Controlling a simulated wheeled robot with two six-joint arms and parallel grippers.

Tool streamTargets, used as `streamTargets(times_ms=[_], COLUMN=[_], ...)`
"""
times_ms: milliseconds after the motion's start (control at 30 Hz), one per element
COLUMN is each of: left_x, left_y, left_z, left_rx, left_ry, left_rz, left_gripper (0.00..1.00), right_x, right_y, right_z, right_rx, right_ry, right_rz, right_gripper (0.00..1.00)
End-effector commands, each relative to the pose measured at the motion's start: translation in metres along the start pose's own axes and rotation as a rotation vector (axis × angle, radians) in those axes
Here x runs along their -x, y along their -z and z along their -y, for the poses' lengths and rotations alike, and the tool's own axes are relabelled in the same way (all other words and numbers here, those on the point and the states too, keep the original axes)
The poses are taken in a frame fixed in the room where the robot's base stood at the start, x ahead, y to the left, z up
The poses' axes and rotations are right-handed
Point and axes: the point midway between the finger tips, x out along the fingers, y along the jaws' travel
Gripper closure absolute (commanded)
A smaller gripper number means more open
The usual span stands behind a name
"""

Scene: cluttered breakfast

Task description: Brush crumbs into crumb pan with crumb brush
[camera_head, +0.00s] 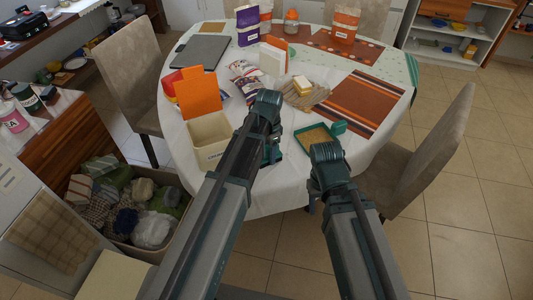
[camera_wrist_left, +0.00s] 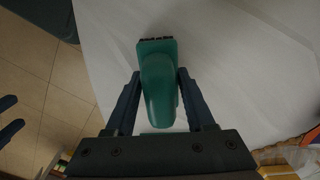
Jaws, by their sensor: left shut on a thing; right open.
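The crumb brush (camera_wrist_left: 160,85) is a green piece with a dark bristled end. My left gripper (camera_wrist_left: 157,88) is shut on it, above the white tablecloth. In the head view, my left gripper (camera_head: 271,152) is at the near part of the table, with the brush mostly hidden by the arm. The crumb pan, a green tray with a tan inside (camera_head: 318,136), lies just right of it, partly behind my right wrist. My right gripper (camera_head: 313,203) is open near the table's front edge; its fingers also show in the left wrist view (camera_wrist_left: 8,118). I cannot make out separate crumbs.
A cream box with an orange lid (camera_head: 208,137) stands left of my left arm. A chair (camera_head: 428,150) stands at the right. Bare cloth shows around the pan.

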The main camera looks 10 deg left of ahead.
Motion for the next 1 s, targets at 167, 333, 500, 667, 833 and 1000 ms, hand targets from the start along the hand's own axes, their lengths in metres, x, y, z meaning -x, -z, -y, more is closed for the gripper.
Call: streamTargets(times_ms=[167,333,500,667,833,1000], left_x=[-0.001,-0.003,-0.003,-0.003,-0.002,-0.001], left_y=[0.015,0.029,0.036,0.037,0.047,0.062], left_z=[0.000,-0.001,-0.002,-0.002,-0.002,-0.002], left_rx=[-0.002,-0.001,-0.001,-0.001,-0.003,-0.002], left_ry=[0.000,0.000,0.000,0.000,0.000,0.000], left_rz=[0.000,0.000,0.000,-0.001,-0.002,-0.001], left_gripper=[0.90,0.90,0.90,0.90,0.90,0.90], right_x=[-0.001,-0.003,-0.003,-0.003,-0.002,-0.001], right_y=[0.000,0.000,0.000,0.000,0.000,0.000], right_z=[0.000,0.000,0.000,0.000,0.000,0.000], right_rx=[0.000,0.000,0.000,0.000,0.000,0.000], right_ry=[0.000,0.000,0.000,0.000,0.000,0.000], right_rz=[0.000,0.000,0.000,0.000,0.000,0.000], right_gripper=[0.50,0.50,0.50,0.50,0.50,0.50])
